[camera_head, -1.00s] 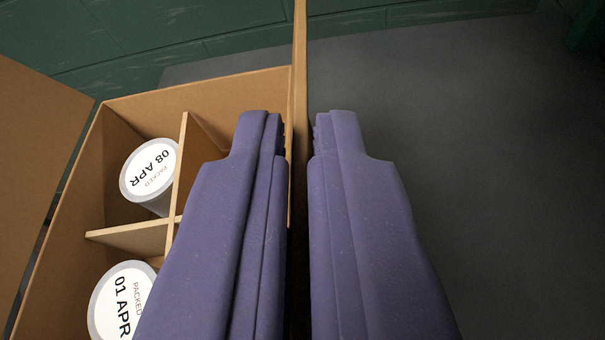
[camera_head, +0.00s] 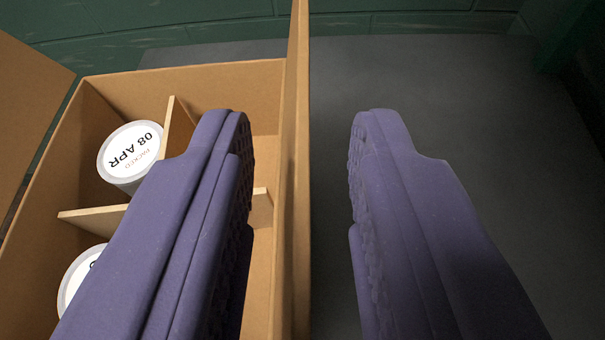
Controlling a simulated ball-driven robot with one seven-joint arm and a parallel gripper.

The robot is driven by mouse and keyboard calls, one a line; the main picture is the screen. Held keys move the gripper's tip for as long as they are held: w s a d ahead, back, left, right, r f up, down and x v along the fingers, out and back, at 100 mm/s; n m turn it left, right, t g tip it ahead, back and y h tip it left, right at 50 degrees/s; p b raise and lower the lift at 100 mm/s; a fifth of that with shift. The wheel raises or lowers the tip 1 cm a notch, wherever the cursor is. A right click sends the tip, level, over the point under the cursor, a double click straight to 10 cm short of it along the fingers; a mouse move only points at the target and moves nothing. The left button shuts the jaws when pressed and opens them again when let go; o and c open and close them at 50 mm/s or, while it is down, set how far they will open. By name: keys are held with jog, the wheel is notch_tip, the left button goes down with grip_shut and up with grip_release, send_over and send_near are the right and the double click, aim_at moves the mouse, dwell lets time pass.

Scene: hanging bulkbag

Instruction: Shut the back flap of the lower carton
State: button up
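The carton (camera_head: 190,80) is open at the left of the view, with wooden dividers inside. A cardboard flap (camera_head: 301,90) stands up along its right side, seen nearly edge-on. I cannot tell from this view whether it is the back flap. My gripper (camera_head: 301,120) is open and straddles this flap. Its left finger is over the carton's inside and its right finger is out over the dark floor. A gap shows between the flap and each fingertip. Another flap (camera_head: 30,100) sticks out at the far left.
A white tub (camera_head: 131,151) marked "08 APR" stands in one compartment. A second tub (camera_head: 77,277) is partly hidden by my left finger. Dark grey floor (camera_head: 440,80) lies clear at right. A green block wall (camera_head: 200,22) runs behind.

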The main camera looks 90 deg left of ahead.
jog(key=s+d+r+p, duration=0.1)
jog(key=d+p, duration=0.4)
jog(key=d, duration=1)
jog(key=shift+s+d+r, duration=0.25)
jog(key=shift+s+d, duration=0.1)
jog(key=shift+s, duration=0.2)
